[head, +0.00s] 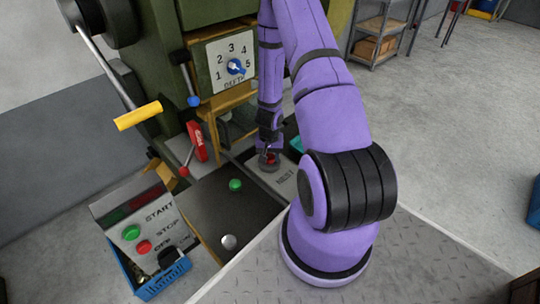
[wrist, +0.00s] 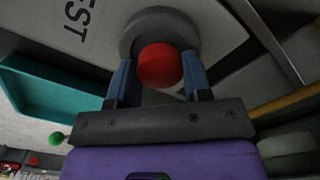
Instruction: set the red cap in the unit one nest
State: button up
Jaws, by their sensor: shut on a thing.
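The red cap (head: 270,156) is a small round red piece held between the fingers of my gripper (head: 268,150). In the wrist view the cap (wrist: 160,66) sits between the two blue fingertips of my gripper (wrist: 158,78), which is shut on it. The nest (head: 266,166) is a round dark grey ring on a light plate marked NEST. In the wrist view the nest (wrist: 142,24) lies directly behind the cap, which overlaps it. I cannot tell whether the cap touches the nest or is just above it. No unit number is readable.
A green ball-like piece (head: 235,185) and a grey one (head: 229,242) lie on the dark surface to the left. A teal tray (wrist: 60,92) is beside the nest plate. A red block (head: 197,141), a red-knobbed lever (head: 184,170) and a control box (head: 140,222) stand left.

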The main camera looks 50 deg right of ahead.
jog(key=shift+f, duration=0.45)
jog(key=o, duration=0.9)
notch_tip(320, 180, up, 13)
jog(key=w+a+r+n+t, duration=0.15)
jog(key=a+r, duration=0.25)
jog(key=r, duration=0.4)
jog(key=a+r+n+t+y, duration=0.1)
jog(key=a+r+n, duration=0.1)
jog(key=a+r, duration=0.45)
jog(key=a+r+n+t, duration=0.1)
jog(key=a+r, duration=0.1)
jog(key=r, duration=0.7)
jog(key=s+a+r+n, duration=0.1)
jog(key=s+a+r, duration=0.2)
jog(key=s+r, duration=0.2)
jog(key=s+a+r+n+t, duration=0.1)
jog(key=s+a+r+n, duration=0.1)
jog(key=s+r, duration=0.4)
jog(key=s+a+r+n+h, duration=0.1)
jog(key=s+a+r+n, duration=0.1)
jog(key=s+a+r, duration=0.2)
jog(key=shift+s+a+r+t, duration=0.15)
jog(key=shift+s+r, duration=0.25)
jog(key=shift+s, duration=0.4)
jog(key=shift+s+a+r+t, duration=0.1)
jog(key=shift+s+r+t, duration=0.2)
jog(key=shift+s, duration=0.45)
